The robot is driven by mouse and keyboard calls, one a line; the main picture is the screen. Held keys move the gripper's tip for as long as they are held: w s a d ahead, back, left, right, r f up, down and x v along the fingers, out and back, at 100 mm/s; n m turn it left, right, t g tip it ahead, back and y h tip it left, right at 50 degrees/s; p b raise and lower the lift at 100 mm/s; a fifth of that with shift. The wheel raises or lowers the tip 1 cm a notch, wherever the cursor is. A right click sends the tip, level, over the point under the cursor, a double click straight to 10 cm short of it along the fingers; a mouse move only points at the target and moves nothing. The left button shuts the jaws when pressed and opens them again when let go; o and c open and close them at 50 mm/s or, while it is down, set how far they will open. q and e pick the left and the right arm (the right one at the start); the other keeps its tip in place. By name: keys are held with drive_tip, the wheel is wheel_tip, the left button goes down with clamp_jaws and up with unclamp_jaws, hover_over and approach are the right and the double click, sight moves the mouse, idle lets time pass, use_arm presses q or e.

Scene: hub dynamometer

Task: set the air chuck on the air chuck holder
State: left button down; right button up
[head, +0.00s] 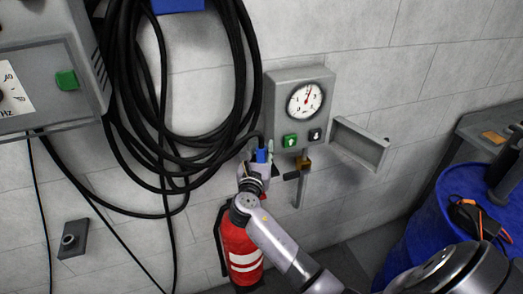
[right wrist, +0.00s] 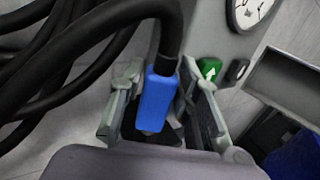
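The air chuck (head: 262,156) is a blue block on the end of a black hose. In the right wrist view the blue block (right wrist: 161,97) sits between the two fingers, with the hose bending into its top; its lower end is partly hidden. My right gripper (head: 258,165) appears shut on it, in front of the wall left of the gauge box. A dark plate with a round grey socket (head: 70,240), low on the wall at far left, looks like the air chuck holder. It looks empty and is well apart from the gripper. My left gripper is not in view.
A grey gauge box (head: 295,82) with green and black buttons is close right of the gripper, a brass valve (head: 303,162) beneath it. An open grey bin (head: 360,147) adjoins. Coiled black hose (head: 128,110) hangs left. A red extinguisher (head: 240,250) and blue drum (head: 425,225) stand below.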

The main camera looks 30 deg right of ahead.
sight(261, 153)
drive_tip(key=shift+p+v, duration=1.1)
drive_tip(key=shift+v, duration=1.75)
drive_tip(key=p+v, duration=0.1)
drive_tip(key=v, duration=0.4)
drive_tip(key=shift+s+a, duration=0.15)
